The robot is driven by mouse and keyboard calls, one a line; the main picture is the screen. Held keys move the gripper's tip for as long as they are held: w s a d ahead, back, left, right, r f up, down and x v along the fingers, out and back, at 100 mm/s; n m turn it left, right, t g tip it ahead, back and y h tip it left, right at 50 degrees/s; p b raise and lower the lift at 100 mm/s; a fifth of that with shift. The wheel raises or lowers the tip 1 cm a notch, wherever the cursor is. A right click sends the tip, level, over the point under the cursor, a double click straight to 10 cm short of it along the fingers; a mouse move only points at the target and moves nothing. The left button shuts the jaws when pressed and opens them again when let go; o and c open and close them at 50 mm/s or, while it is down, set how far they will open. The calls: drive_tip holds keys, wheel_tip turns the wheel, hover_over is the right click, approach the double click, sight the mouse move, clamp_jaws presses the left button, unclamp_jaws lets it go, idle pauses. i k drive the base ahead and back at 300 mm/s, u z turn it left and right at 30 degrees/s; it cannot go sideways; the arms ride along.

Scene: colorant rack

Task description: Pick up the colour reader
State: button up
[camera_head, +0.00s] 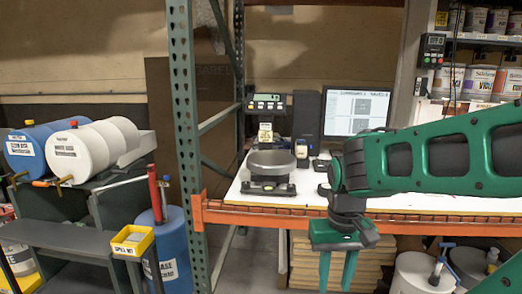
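A small upright device with a pale face (301,149), which looks like the colour reader, stands on the white worktop (400,203), right of the scale. It is small in the view, so I cannot be sure what it is. My gripper (337,284) is green and points down, in front of and below the worktop's orange front beam. Its two fingers are apart with nothing between them. It is lower than the device and to its right, well clear of it. My forearm crosses the right side and hides part of the worktop.
A scale with a round dark pan (270,165) and a display (266,102) stands on the worktop's left. A monitor (356,112) is behind. A green rack post (185,150) rises at the left. Paint cans (482,82) fill the right shelves. Pails (420,275) stand below.

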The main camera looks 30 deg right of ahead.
sight(301, 148)
drive_tip(key=z, duration=0.15)
drive_tip(key=i, duration=1)
drive_tip(key=z, duration=0.9)
drive_tip(key=i, duration=0.4)
drive_tip(key=z, duration=0.25)
